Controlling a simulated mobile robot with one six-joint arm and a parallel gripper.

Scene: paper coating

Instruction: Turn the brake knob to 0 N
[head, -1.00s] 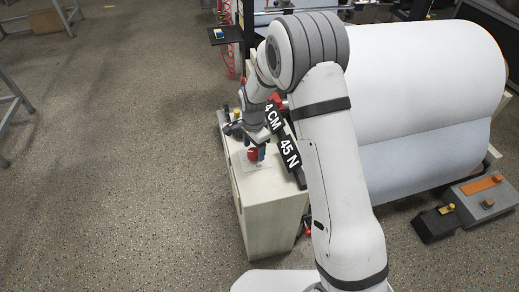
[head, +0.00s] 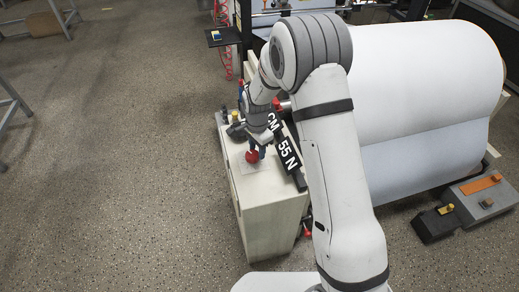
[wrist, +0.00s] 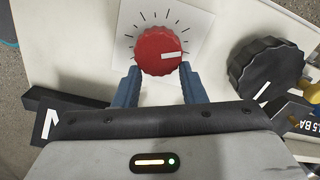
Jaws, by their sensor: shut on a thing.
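The red brake knob (head: 252,157) sits on a white dial plate on top of the pale cabinet. In the wrist view the red knob (wrist: 152,45) has a white pointer mark toward the right, with dial ticks around its upper side. My gripper (wrist: 160,69) has its blue fingers on either side of the knob, shut on it. In the head view my gripper (head: 258,150) reaches down at the knob. The black display (head: 288,154) beside it reads 55 N.
A larger black knob (wrist: 266,72) stands to the right of the red one in the wrist view. A second display partly reading CM (head: 272,124) is half hidden by my arm. A big white paper roll (head: 425,75) fills the right side. Open floor lies left of the cabinet (head: 275,220).

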